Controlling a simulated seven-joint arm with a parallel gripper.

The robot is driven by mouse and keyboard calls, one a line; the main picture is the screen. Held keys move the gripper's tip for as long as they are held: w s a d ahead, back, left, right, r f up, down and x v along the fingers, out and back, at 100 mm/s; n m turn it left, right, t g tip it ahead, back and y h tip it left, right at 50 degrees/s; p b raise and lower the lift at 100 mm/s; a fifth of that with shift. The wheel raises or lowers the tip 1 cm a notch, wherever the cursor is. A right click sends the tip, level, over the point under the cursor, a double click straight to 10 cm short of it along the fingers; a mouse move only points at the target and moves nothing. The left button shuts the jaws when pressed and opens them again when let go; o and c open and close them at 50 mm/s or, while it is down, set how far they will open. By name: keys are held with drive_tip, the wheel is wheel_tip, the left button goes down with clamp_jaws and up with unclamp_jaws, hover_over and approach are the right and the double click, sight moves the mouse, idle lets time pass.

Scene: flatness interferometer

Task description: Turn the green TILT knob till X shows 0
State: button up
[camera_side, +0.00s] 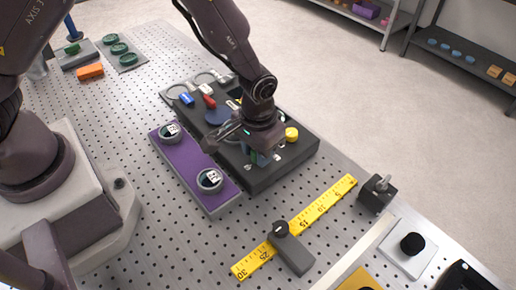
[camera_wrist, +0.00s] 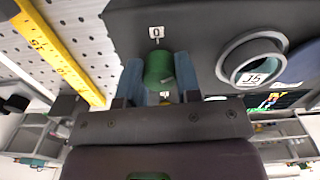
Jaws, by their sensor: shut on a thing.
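The green knob (camera_wrist: 159,69) sits on the dark instrument box (camera_wrist: 200,22) in the wrist view. My gripper (camera_wrist: 160,80) is shut on it, one blue finger on each side. A small white tag reading 0 (camera_wrist: 156,32) is just above the knob, with a short mark under it. In the side view my gripper (camera_side: 262,157) is low over the box (camera_side: 285,178) and mostly hides the knob. A ringed round dial (camera_wrist: 252,64) beside the knob shows what looks like 15 or J5. I cannot tell which readout is X.
A purple panel (camera_side: 193,166) with two ringed dials stands beside the box. A yellow knob (camera_side: 291,134) is close to my gripper. A yellow ruler (camera_side: 322,203) with a dark slider lies in front on the perforated table. Blue and red pieces lie on the box's far part.

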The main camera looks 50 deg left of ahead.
drive_tip(key=o, duration=0.9)
drive_tip(key=shift+r, duration=0.1)
wheel_tip(320, 180, up, 13)
drive_tip(key=shift+f, duration=0.1)
idle(1.2)
